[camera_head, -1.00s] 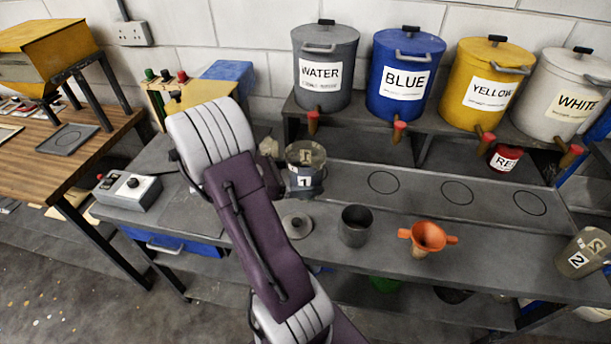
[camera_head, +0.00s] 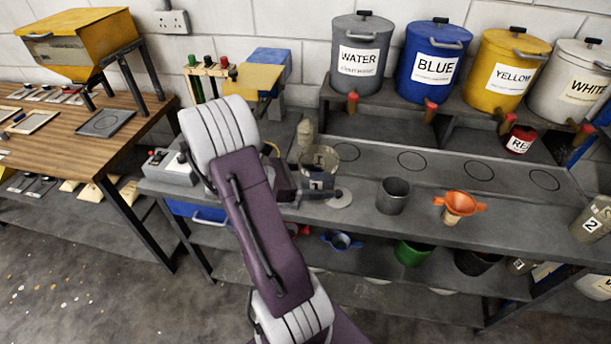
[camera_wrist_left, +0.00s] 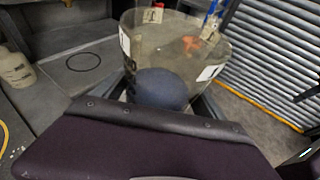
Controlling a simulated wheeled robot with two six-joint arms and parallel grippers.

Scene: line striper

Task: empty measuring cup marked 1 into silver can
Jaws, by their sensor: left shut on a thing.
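The clear measuring cup marked 1 (camera_head: 319,170) is held by my left gripper (camera_head: 284,182), which is shut on it. The cup looks roughly upright over the bench in the head view. In the left wrist view the cup (camera_wrist_left: 180,50) fills the upper middle, with a blue-grey round patch low in it; I cannot tell if that is liquid. The silver can (camera_head: 393,197), a plain open grey cylinder, stands on the bench to the right of the cup, apart from it. My right gripper is not in view.
An orange funnel (camera_head: 460,205) stands right of the can. A flat round lid (camera_head: 338,199) lies between cup and can. Cup 2 (camera_head: 594,222) is at the right edge. Labelled paint tanks (camera_head: 357,62) line the back shelf. The control box (camera_head: 172,167) is at left.

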